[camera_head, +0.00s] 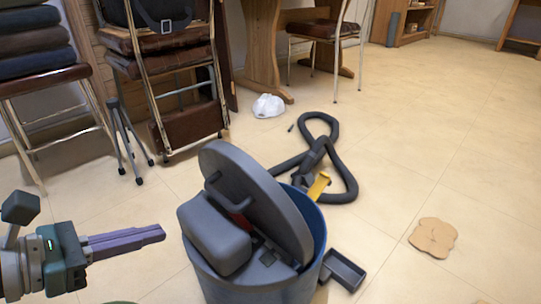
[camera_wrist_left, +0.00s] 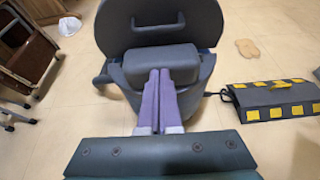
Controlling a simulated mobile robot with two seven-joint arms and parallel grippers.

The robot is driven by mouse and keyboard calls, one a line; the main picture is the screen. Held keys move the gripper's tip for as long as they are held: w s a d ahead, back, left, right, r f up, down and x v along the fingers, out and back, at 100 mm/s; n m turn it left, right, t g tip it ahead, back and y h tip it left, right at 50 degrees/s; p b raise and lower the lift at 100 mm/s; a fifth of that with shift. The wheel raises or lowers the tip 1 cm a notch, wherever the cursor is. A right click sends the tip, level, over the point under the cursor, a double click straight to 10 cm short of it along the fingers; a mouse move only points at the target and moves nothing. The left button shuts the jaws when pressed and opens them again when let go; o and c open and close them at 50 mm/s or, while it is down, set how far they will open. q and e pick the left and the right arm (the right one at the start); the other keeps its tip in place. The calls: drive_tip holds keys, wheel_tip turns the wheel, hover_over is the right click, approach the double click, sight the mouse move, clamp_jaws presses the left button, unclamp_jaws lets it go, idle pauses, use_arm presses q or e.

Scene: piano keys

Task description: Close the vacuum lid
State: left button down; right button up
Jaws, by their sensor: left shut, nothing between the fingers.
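The vacuum (camera_head: 255,288) is a blue round bin with a grey top, standing on the floor at the lower middle of the head view. The lid also shows upright in the left wrist view (camera_wrist_left: 190,30). My left gripper (camera_head: 163,233) is to the left of the vacuum, apart from it in the head view, with its purple fingers together and empty. In the left wrist view the fingers (camera_wrist_left: 160,75) point toward the grey housing below the lid. My right gripper is not in view.
A black hose (camera_head: 345,185) lies curled on the floor behind the vacuum. A small dark tray-like part (camera_head: 343,270) is right of it. A brown flat piece (camera_head: 433,237) lies farther right. Chairs (camera_head: 165,70) and a tripod (camera_head: 128,140) stand behind left. The right floor is mostly clear.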

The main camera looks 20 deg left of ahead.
sight(202, 224)
use_arm(q)
drive_tip(key=b+x, duration=0.2)
drive_tip(key=x, duration=0.4)
drive_tip(key=shift+f+b, duration=0.2)
drive_tip(key=shift+b, duration=0.15)
drive_tip(key=shift+w+d+r, duration=0.35)
drive_tip(key=shift+w+r, duration=0.15)
drive_tip(key=shift+w, duration=0.35)
drive_tip(key=shift+w+d+r, duration=0.3)
drive_tip(key=shift+w+r, duration=0.2)
drive_tip(key=shift+w, duration=0.3)
